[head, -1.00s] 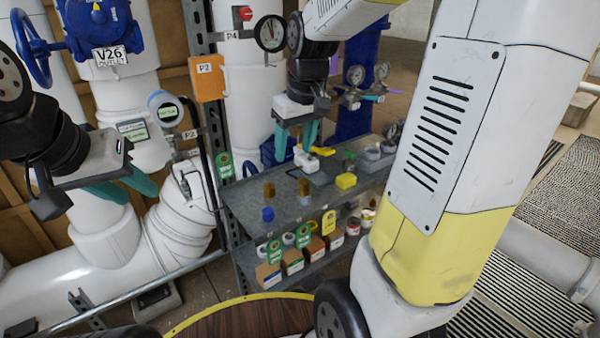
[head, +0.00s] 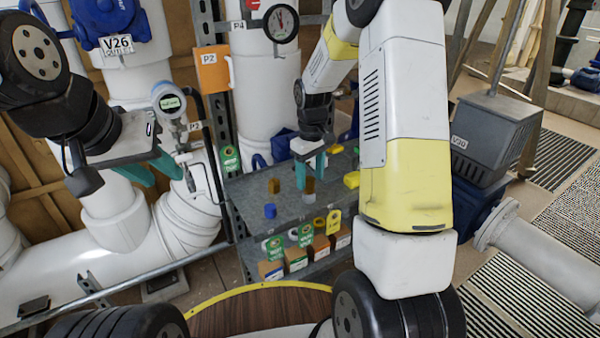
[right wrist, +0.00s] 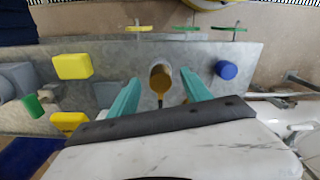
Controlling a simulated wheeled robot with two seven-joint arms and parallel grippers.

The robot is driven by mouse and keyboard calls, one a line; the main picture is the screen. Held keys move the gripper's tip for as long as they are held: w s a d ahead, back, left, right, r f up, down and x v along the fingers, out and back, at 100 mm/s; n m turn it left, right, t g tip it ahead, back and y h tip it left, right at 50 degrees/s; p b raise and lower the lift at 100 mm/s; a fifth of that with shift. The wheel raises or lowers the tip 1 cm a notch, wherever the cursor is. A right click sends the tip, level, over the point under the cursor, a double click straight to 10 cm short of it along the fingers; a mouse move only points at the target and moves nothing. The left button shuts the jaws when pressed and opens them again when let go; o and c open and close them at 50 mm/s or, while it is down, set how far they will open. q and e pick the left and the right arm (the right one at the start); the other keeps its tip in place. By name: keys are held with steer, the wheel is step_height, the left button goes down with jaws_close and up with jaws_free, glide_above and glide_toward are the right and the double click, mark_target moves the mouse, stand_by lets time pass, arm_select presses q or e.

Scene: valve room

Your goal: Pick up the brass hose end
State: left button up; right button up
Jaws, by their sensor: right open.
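Two small brass-coloured pieces stand on the upper grey shelf in the head view. One brass piece with a grey lower end (head: 308,187) is by my right gripper; the other brass piece (head: 274,186) is to its left. I cannot tell for sure which is the hose end. My right gripper (head: 311,171) points down, open. In the right wrist view a brass piece with a pale round end (right wrist: 160,82) lies between its teal fingers (right wrist: 160,90), with gaps on both sides. My left gripper (head: 150,169) is open and empty, away at the left beside the white pipes.
A blue cap (head: 270,211) stands near the brass pieces. Yellow blocks (right wrist: 72,66) and grey fittings lie further along the shelf (head: 240,194). Boxes with green and yellow tags (head: 333,221) line the lower shelf.

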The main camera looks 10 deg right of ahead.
step_height(320, 180, down, 2)
steer(key=shift+f, duration=0.1)
jaws_close()
stand_by(0.4)
steer(key=shift+r, duration=0.65)
step_height(320, 180, up, 2)
steer(key=shift+r, duration=0.1)
steer(key=s+a, duration=0.3)
steer(key=s, duration=0.4)
steer(key=s+a+r, duration=0.1)
steer(key=s+a, duration=0.3)
steer(key=s, duration=0.3)
steer(key=shift+s+r, duration=0.25)
steer(key=shift+s, duration=0.05)
